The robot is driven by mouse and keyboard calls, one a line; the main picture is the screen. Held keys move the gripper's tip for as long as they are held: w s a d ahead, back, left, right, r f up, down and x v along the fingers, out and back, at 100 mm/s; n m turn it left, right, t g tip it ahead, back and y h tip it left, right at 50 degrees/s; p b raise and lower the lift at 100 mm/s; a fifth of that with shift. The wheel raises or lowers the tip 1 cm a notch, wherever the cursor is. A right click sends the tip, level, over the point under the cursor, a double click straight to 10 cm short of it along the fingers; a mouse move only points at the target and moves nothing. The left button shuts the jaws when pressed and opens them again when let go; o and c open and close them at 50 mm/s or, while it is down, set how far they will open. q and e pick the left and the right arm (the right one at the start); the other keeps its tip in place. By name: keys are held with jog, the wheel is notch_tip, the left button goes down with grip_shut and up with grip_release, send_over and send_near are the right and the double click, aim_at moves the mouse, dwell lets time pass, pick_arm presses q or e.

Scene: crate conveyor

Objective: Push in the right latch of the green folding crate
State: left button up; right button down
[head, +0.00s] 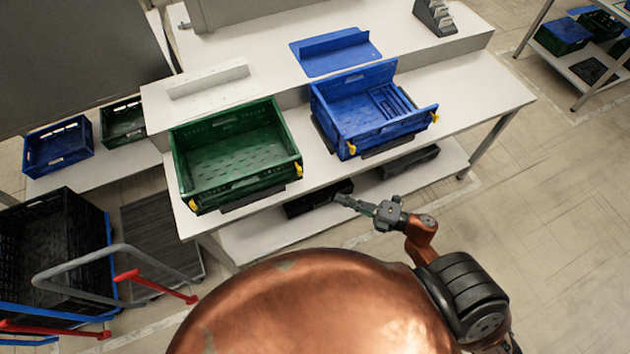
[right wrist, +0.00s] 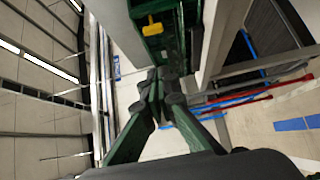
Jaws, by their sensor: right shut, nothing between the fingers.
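The green folding crate (head: 250,183) stands open and upright on the white table in the head view. Its right yellow latch (head: 299,170) is at the right front corner, its left yellow latch (head: 193,205) at the left front corner. My right gripper (head: 342,199) is shut and empty, apart from the crate, right of and nearer than the right latch. In the right wrist view its fingertips (right wrist: 157,78) meet below the green crate (right wrist: 166,47). A yellow latch (right wrist: 152,25), apparently the right one, shows above them. My left gripper is not in view.
A blue crate (head: 372,139) with yellow latches stands right of the green one. Black crates (head: 318,199) lie on the shelf below. A trolley with a grey handle (head: 85,255) stands at the left.

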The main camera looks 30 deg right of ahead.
aim_at(298, 168)
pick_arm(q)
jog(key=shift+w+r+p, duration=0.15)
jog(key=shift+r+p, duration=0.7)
pick_arm(e)
jog(key=w+d+x, duration=0.1)
jog(key=d+x, duration=0.1)
jog(key=x, duration=1)
jog(key=shift+w+a, duration=0.25)
jog(key=shift+w, duration=0.45)
